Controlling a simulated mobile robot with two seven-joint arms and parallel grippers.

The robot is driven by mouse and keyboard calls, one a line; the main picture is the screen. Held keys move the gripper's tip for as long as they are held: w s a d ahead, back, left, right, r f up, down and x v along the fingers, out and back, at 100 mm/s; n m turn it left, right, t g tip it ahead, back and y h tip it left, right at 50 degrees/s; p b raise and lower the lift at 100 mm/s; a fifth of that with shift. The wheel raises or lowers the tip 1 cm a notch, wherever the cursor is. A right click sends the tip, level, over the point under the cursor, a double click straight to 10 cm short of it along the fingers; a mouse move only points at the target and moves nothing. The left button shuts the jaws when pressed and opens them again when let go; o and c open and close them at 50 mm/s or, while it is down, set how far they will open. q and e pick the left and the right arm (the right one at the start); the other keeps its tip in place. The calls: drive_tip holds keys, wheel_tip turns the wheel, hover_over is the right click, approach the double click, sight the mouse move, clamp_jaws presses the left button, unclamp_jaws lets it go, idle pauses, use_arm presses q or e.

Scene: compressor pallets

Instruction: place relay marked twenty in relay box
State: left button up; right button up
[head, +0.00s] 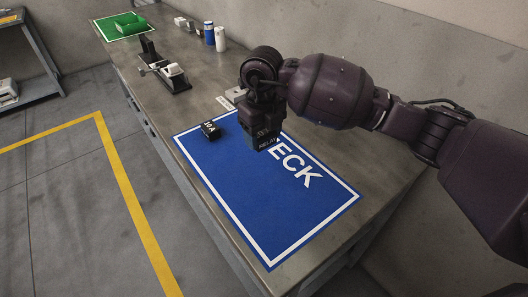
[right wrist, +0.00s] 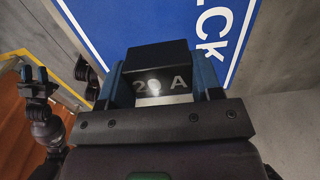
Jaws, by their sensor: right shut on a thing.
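My right gripper (head: 264,122) points down over the blue mat and is shut on a dark relay (head: 268,142). In the right wrist view the held relay (right wrist: 158,70) sits between the two blue-grey fingers, and its face reads "20 A". It appears held above the mat, though the exact gap is hard to judge. A second black relay (head: 210,130) with white lettering lies on the mat, left of my gripper. I cannot pick out the relay box for certain. In the right wrist view, a dark arm end at the left appears to be my left gripper (right wrist: 38,85); its jaws are unclear.
The blue mat (head: 250,205) lies on the grey bench, its lettering partly hidden. A small pale label (head: 233,94) lies behind it. Farther back are a black fixture (head: 172,80), blue and white cylinders (head: 220,40) and a green mat (head: 105,30). The mat's front is clear.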

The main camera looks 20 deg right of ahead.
sight(263, 132)
wheel_tip(263, 132, up, 10)
drive_tip(key=shift+f+p, duration=0.15)
drive_tip(key=shift+p, duration=0.5)
